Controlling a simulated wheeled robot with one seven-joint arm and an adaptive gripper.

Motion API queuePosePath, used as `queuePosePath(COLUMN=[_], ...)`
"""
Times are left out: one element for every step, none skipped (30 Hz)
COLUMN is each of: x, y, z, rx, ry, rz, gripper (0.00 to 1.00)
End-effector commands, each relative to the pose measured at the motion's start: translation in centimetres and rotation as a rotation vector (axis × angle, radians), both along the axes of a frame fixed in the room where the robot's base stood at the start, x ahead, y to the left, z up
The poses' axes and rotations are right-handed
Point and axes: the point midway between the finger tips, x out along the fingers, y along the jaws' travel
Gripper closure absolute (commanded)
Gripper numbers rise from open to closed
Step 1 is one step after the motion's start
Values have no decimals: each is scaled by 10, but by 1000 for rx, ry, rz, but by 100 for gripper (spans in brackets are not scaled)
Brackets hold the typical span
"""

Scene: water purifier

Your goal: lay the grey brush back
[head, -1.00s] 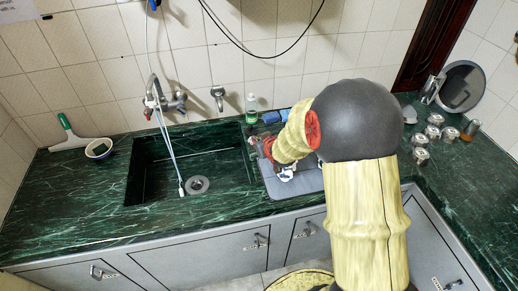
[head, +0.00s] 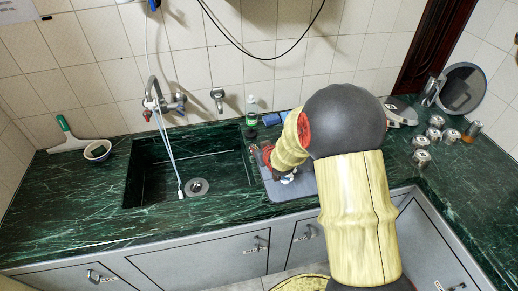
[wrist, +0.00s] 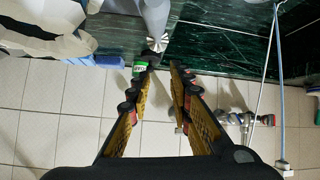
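My gripper (wrist: 164,64) reaches down over the counter right of the sink, its yellow fingers apart with a visible gap between the tips. In the head view only its red and dark parts (head: 264,154) show, above the grey mat (head: 279,191); the fingertips are hidden. A smooth grey shape (wrist: 155,14) with a ribbed silvery end shows just beyond the fingertips in the wrist view. It may be the grey brush, but I cannot tell for sure. No brush is clearly visible in the head view, where my arm covers part of the mat.
A green-labelled bottle (head: 252,111) and blue sponges (head: 271,118) stand by the wall behind the mat. The sink (head: 150,182) with its tap (head: 158,100) is to the left. Several metal canisters (head: 421,142) stand right of my arm. The left counter front is clear.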

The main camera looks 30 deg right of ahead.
Motion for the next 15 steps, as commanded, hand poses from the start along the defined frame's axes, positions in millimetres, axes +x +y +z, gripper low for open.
queuePosePath(x=[0,0,0,0,0,0,0,0,0,0,0,0,0,0,0], y=[0,0,0,0,0,0,0,0,0,0,0,0,0,0,0], z=[0,0,0,0,0,0,0,0,0,0,0,1,1,2,4], rx=[0,0,0,0,0,0,0,0,0,0,0,0,0,0,0], ry=[0,0,0,0,0,0,0,0,0,0,0,0,0,0,0], rz=[0,0,0,0,0,0,0,0,0,0,0,0,0,0,0], gripper=[74,73,70,69,69,69,69,69,69,69,69,69,69,69,69])
